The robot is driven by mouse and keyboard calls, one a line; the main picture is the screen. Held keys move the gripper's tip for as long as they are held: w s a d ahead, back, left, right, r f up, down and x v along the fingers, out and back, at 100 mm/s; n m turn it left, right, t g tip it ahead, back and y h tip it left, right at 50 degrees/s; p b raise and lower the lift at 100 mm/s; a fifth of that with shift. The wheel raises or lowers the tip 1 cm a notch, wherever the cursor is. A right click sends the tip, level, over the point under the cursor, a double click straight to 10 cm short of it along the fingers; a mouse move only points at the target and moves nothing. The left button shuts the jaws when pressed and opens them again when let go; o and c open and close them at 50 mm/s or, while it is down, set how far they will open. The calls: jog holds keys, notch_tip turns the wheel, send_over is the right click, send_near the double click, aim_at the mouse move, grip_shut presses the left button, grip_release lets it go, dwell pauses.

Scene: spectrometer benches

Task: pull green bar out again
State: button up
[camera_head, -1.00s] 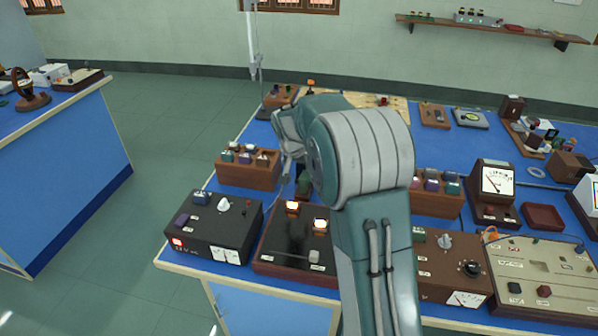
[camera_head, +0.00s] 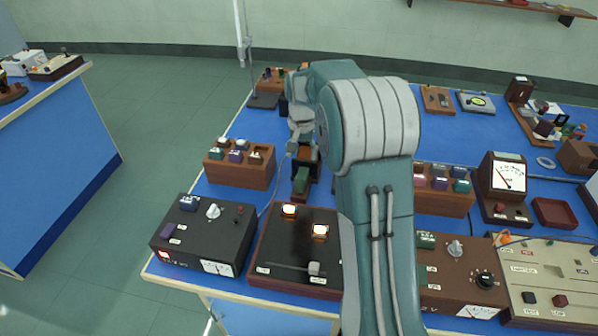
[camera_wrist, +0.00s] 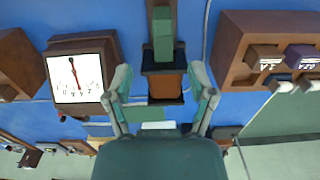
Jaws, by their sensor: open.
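The green bar (camera_head: 301,180) sits low in a dark, narrow holder on the blue bench, just beyond the black box with two lit lamps. In the wrist view the green bar (camera_wrist: 163,36) lies along the holder, above an orange-brown block (camera_wrist: 165,88). My gripper (camera_wrist: 160,84) is open, its two fingers on either side of the orange-brown block and short of the bar in the picture. Nothing is visibly held. In the head view my gripper (camera_head: 302,142) is small and partly hidden by my arm, over the far end of the holder.
A wooden rack with small blocks (camera_head: 239,165) stands left of the holder. The black lamp box (camera_head: 294,250) is in front. A white-faced meter (camera_wrist: 76,80) shows left in the wrist view. A thin cable runs beside the rack.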

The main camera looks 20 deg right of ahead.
aim_at(299, 177)
jog(key=shift+a+f, duration=0.15)
jog(key=shift+f, duration=0.05)
jog(key=f, duration=0.2)
jog(key=a+f, duration=0.1)
jog(key=f, duration=0.1)
jog(key=shift+s, duration=0.15)
jog(key=f, duration=0.4)
jog(key=d+f, duration=0.1)
jog(key=f, duration=0.1)
jog(key=shift+f, duration=0.15)
jog(key=shift+a, duration=0.25)
